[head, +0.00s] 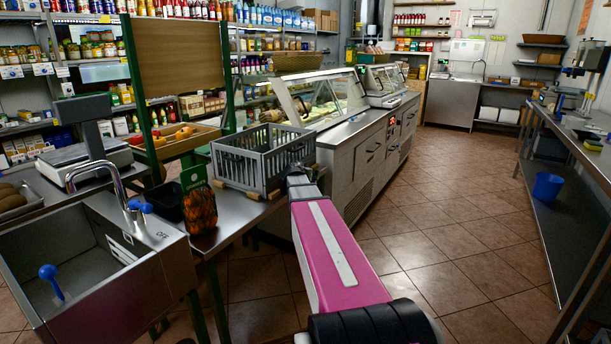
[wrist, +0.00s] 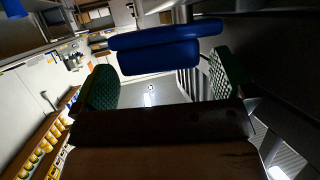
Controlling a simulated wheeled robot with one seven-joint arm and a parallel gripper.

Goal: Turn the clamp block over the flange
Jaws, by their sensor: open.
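In the wrist view my gripper (wrist: 162,70) is open, its two green textured finger pads well apart. A blue piece (wrist: 160,60), a long rounded bar with a shorter block under it, shows across the gap between the pads. I cannot tell whether it lies between the fingers or beyond them, and no contact is clear. I cannot tell for certain whether it is the clamp block. No flange can be made out. In the head view my pink arm reaches forward to beside a grey crate (head: 240,165); my gripper is not discernible there.
A sink (head: 160,268) with a blue-handled tap stands at the left. An orange-filled jar (head: 199,208) and a black tub (head: 168,203) stand near the crate. A glass-fronted counter (head: 345,150) lies beyond. Tiled floor (head: 450,220) is free to the right, up to a long workbench (head: 575,140).

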